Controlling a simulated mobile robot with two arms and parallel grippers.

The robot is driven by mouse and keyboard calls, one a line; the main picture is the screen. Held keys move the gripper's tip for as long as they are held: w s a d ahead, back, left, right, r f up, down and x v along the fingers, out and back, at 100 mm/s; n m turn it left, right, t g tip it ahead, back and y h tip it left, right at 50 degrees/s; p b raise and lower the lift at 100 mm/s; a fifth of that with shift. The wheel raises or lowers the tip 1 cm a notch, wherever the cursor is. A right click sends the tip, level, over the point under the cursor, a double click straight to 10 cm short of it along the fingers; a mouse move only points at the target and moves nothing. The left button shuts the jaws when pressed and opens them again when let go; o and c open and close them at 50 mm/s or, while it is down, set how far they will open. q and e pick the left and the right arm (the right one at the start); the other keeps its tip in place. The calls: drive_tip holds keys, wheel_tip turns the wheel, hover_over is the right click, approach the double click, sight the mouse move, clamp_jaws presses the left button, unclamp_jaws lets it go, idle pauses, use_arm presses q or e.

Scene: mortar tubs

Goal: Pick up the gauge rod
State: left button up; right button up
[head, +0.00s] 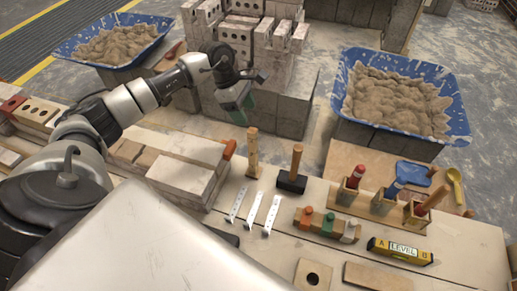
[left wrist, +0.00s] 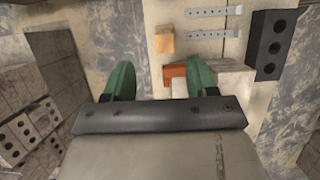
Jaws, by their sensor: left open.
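An upright wooden rod (head: 252,154), which looks like the gauge rod, stands on the pale bench beside the stacked pale blocks. In the left wrist view a tan square end (left wrist: 165,42), probably the top of this rod, shows beyond the fingertips. My left gripper (head: 240,107) has green fingers and hangs above and behind the rod, apart from it. In the left wrist view the left gripper (left wrist: 160,78) is open, with nothing held between its fingers. My right gripper does not show.
A black-headed mallet (head: 293,182), metal strips (head: 262,213), a block of coloured pegs (head: 327,224) and a yellow level (head: 400,250) are to the rod's right. Pale blocks (head: 180,180) lie left. Behind are a brick stack (head: 275,95) and a blue mortar tub (head: 459,110).

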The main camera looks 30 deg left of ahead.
sight(257, 141)
use_arm(q)
drive_tip(key=x, duration=0.2)
drive_tip(key=p+x, duration=0.1)
drive_tip(key=x, duration=0.1)
drive_tip(key=shift+s+d+f, duration=0.2)
drive_tip(key=shift+d+f, duration=0.05)
drive_tip(key=shift+f, duration=0.1)
drive_tip(key=x, duration=0.1)
drive_tip(key=p+x, duration=0.1)
drive_tip(key=x, duration=0.2)
drive_tip(key=shift+s+a+f+p, duration=0.15)
drive_tip(key=shift+a+f+p, duration=0.15)
drive_tip(key=shift+d+f, duration=0.25)
drive_tip(key=shift+f, duration=0.4)
clamp_jaws()
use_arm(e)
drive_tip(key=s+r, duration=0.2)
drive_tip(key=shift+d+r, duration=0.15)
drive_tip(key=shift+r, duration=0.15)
